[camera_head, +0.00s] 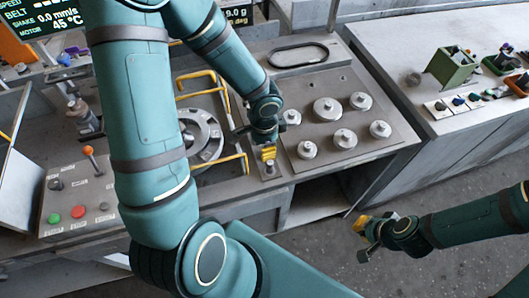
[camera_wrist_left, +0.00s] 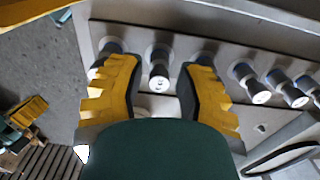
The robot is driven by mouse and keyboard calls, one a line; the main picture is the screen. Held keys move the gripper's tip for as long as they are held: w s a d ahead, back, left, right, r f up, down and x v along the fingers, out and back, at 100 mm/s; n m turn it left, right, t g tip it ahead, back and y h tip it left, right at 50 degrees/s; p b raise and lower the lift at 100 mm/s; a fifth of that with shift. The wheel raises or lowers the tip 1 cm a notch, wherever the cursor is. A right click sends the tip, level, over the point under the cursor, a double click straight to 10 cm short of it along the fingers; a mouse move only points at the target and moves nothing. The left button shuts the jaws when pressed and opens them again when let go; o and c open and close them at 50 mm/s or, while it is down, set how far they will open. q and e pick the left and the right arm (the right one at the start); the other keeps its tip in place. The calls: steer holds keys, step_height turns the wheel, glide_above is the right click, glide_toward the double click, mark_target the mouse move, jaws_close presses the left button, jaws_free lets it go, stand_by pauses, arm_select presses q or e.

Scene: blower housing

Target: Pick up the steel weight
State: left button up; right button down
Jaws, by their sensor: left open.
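Several steel weights with knobs, such as this one (camera_head: 327,109), stand upright on a grey plate (camera_head: 317,168) right of the round housing. My left gripper (camera_head: 268,152) points down at the plate's left edge, with a small silver part (camera_head: 269,170) at its yellow fingertips. In the left wrist view, my left gripper (camera_wrist_left: 158,88) is open. One steel weight (camera_wrist_left: 159,76) shows between its fingers, apart from both. Other weights (camera_wrist_left: 258,92) stand beyond. My right gripper (camera_head: 368,234) hangs over the floor, far from the weights; its finger gap is unclear.
A round metal housing (camera_head: 203,137) with yellow rails (camera_head: 209,77) is left of my left gripper. A control box (camera_head: 78,203) with buttons stands at the left. A grey bench (camera_head: 440,112) with a green fixture (camera_head: 452,64) is at the right. The floor between is clear.

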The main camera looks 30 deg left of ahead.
arm_select(q)
steer(key=shift+f, duration=0.2)
jaws_close()
step_height(320, 180, up, 10)
steer(key=p, duration=0.3)
steer(key=shift+f, duration=0.1)
steer(key=shift+r+p, duration=2.2)
steer(key=shift+r, duration=0.4)
